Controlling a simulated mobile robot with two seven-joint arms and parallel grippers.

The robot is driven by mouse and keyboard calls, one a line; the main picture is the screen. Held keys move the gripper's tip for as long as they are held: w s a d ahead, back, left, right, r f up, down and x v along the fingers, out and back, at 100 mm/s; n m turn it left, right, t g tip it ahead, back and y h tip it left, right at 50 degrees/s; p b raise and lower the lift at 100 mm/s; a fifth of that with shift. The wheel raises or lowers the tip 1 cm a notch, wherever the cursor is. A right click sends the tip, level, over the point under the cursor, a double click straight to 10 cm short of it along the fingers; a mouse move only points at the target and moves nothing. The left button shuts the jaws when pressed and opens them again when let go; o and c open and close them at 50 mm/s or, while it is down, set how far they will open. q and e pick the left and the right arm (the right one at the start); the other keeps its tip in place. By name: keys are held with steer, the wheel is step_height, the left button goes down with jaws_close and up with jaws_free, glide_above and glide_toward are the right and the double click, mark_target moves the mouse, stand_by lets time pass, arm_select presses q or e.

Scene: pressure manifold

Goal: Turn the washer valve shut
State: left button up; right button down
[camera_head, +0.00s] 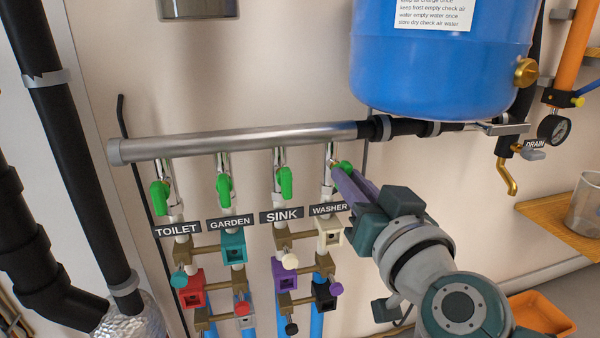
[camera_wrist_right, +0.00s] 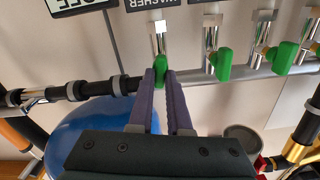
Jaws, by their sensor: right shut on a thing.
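The washer valve's green handle (camera_head: 344,166) is at the right end of the row of valves under the steel pipe, above the WASHER label (camera_head: 328,209). My right gripper (camera_head: 342,174) reaches it from the lower right, with its purple fingers at the handle. In the right wrist view, the two fingers (camera_wrist_right: 160,78) are shut on the green handle (camera_wrist_right: 160,64), one on each side. The fingers hide part of the handle, so its exact angle is hard to tell. My left gripper is in neither view.
Green handles for toilet (camera_head: 160,195), garden (camera_head: 225,188) and sink (camera_head: 285,182) stand to the left. The steel pipe (camera_head: 240,141) runs above them. A blue tank (camera_head: 440,65) hangs above my right arm. Colored blocks and knobs sit below the labels.

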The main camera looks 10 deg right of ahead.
steer(key=shift+d+f+m+b, duration=0.1)
steer(key=shift+m+b, duration=0.2)
steer(key=shift+m, duration=3.5)
steer(key=shift+d+f+m+b, duration=0.1)
steer(key=shift+m+b, duration=0.15)
steer(key=shift+m, duration=3.55)
steer(key=c, duration=0.9)
jaws_free()
steer(key=shift+o, duration=0.2)
steer(key=s+p, duration=0.2)
steer(key=s, duration=0.8)
steer(key=shift+d, duration=0.15)
